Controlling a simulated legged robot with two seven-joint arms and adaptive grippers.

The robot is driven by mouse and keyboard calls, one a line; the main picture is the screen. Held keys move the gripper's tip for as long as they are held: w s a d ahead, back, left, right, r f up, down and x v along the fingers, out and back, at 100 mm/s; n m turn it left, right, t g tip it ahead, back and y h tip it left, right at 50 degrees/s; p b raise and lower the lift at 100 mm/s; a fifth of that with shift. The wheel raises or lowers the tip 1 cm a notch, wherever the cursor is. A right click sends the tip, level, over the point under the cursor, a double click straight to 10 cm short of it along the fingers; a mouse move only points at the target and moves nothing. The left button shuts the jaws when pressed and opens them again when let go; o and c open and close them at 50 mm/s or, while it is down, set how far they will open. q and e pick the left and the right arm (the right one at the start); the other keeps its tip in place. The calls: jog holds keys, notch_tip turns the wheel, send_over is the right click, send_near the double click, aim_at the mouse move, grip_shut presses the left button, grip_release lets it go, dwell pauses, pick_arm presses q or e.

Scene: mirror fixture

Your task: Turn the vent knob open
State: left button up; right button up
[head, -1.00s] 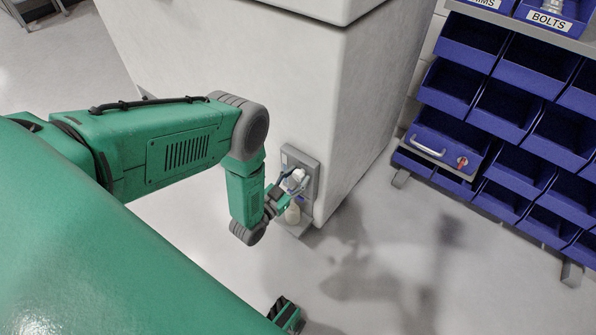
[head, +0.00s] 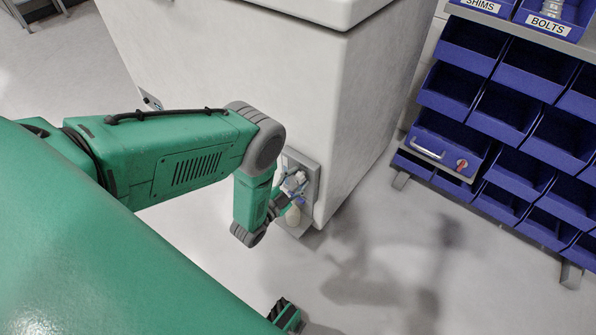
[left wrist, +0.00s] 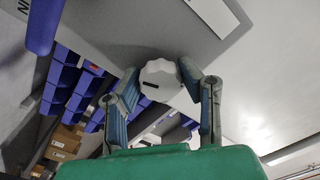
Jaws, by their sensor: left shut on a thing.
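The vent knob is white with a scalloped rim and a dark mark. It shows in the left wrist view (left wrist: 162,75), in front of a grey plate (left wrist: 125,28). In the head view the knob (head: 294,181) is small, on the grey plate (head: 310,172) low on the white cabinet. My left gripper (head: 287,188) reaches the knob there. In the left wrist view my left gripper (left wrist: 168,82) has one finger on each side of the knob, shut on it. The fingers partly cover the knob in the head view.
The large white cabinet (head: 230,60) stands behind my left arm. A rack of blue bins (head: 500,120) stands at the right, with a handled drawer (head: 432,145). The floor (head: 400,260) between is clear.

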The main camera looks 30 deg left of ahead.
pick_arm(q)
jog(key=shift+s+f, duration=0.2)
jog(key=shift+s, duration=0.05)
jog(key=o, duration=1.2)
jog(key=shift+c, duration=0.2)
jog(key=shift+r, duration=0.15)
jog(key=shift+w, duration=0.1)
jog(key=s, duration=0.7)
jog(key=shift+s+a, duration=0.25)
jog(key=shift+a, duration=0.05)
